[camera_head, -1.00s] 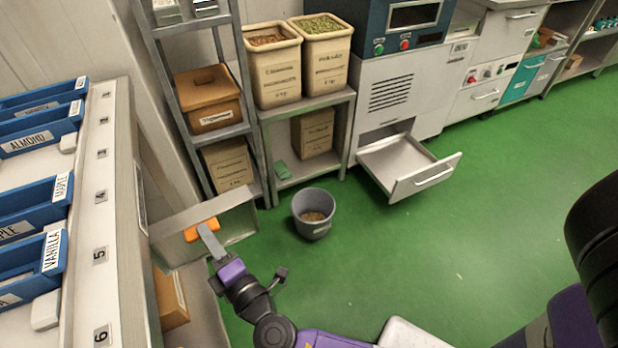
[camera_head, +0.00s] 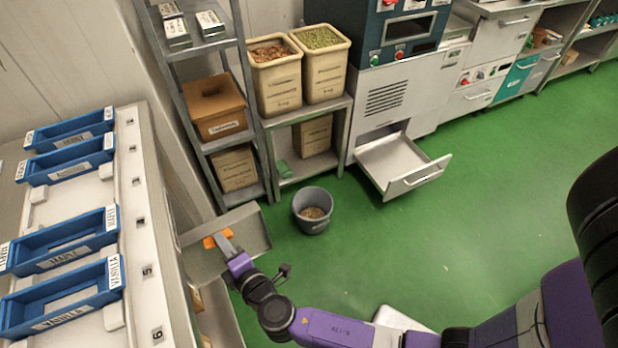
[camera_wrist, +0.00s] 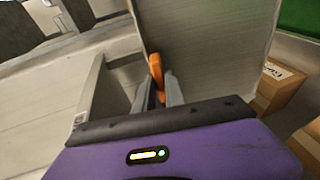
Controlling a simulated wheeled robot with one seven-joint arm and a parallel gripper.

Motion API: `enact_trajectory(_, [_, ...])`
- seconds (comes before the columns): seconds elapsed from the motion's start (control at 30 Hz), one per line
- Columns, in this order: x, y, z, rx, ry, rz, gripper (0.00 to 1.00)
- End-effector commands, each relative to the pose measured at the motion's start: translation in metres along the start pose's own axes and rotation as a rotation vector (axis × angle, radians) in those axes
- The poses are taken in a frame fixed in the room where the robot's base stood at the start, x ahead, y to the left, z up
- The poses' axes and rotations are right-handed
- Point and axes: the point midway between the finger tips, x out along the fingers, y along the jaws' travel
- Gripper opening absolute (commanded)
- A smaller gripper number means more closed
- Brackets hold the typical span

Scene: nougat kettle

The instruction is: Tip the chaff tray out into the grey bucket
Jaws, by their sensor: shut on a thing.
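A grey metal tray (camera_head: 253,230) with an orange handle (camera_head: 217,239) is at the lower left in the head view, its open inside showing bare metal. My gripper (camera_head: 224,241) is shut on the handle. In the wrist view the fingers (camera_wrist: 158,92) close on the orange handle, and the grey tray wall (camera_wrist: 205,45) fills the upper middle. The grey bucket (camera_head: 313,195) stands on the green floor just right of the tray, apart from it. Brown loose matter lies in its bottom. I cannot tell the tray's exact tilt.
A counter (camera_head: 150,235) with blue labelled bins (camera_head: 65,250) runs along the left. A metal rack (camera_head: 215,145) and a low stand (camera_head: 300,107) with tubs stand behind the bucket. An open drawer (camera_head: 415,180) juts out right of it. Floor to the right is clear.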

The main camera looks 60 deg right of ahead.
Motion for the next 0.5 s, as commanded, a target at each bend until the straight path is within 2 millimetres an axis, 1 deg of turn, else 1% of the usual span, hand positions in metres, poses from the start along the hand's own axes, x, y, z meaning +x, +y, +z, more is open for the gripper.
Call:
enact_trajectory(0.03, [-0.0008,0.0093,-0.0007,0.002,0.0,-0.012,0.0])
enact_trajectory(0.5, [-0.0014,0.0139,-0.0005,0.023,-0.001,-0.147,0.0])
